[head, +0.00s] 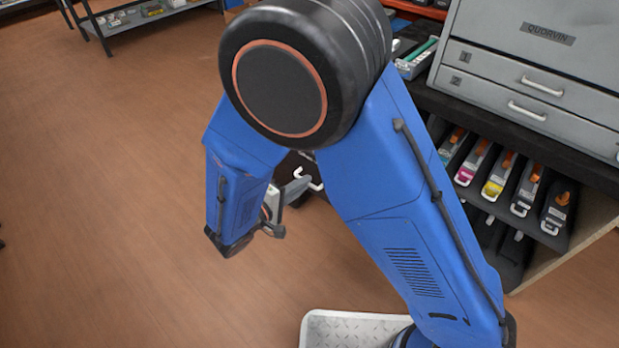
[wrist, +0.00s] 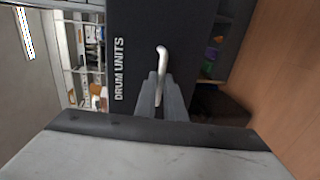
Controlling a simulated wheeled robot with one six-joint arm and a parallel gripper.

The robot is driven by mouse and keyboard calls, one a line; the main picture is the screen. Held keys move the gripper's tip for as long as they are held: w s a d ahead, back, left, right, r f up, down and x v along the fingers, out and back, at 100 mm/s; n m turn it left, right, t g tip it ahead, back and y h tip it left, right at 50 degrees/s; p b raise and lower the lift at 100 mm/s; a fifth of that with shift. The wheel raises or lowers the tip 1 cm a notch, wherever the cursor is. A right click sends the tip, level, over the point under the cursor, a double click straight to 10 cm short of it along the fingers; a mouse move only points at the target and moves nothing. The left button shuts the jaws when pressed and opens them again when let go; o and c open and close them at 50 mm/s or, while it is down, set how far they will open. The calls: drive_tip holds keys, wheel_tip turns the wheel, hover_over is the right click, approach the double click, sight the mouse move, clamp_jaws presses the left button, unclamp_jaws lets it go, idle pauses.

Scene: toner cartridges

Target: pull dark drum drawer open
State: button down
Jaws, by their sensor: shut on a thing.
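The dark drum drawer (wrist: 187,40) fills the upper middle of the wrist view, its black front lettered "DRUM UNITS". Its white bar handle (wrist: 161,54) stands out from the front. My gripper (wrist: 160,88) is shut on the handle, with its grey fingers on either side of it. In the head view my gripper (head: 287,194) is partly hidden behind my blue arm. The drawer front is mostly hidden there too, so I cannot tell how far it stands out.
A grey cabinet (head: 540,112) with two numbered drawers stands at the upper right. Below it, a dark rack holds several toner cartridges (head: 497,177) with coloured labels. A grey shelf unit (head: 140,22) is at the far upper left. The brown floor (head: 110,190) on the left is clear.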

drive_tip(key=shift+s+a, duration=0.15)
drive_tip(key=shift+s, duration=0.05)
drive_tip(key=c, duration=1.8)
unclamp_jaws()
drive_tip(key=shift+c, duration=0.2)
drive_tip(key=v, duration=1.7)
drive_tip(key=shift+s, duration=0.2)
drive_tip(key=shift+a+r, duration=0.1)
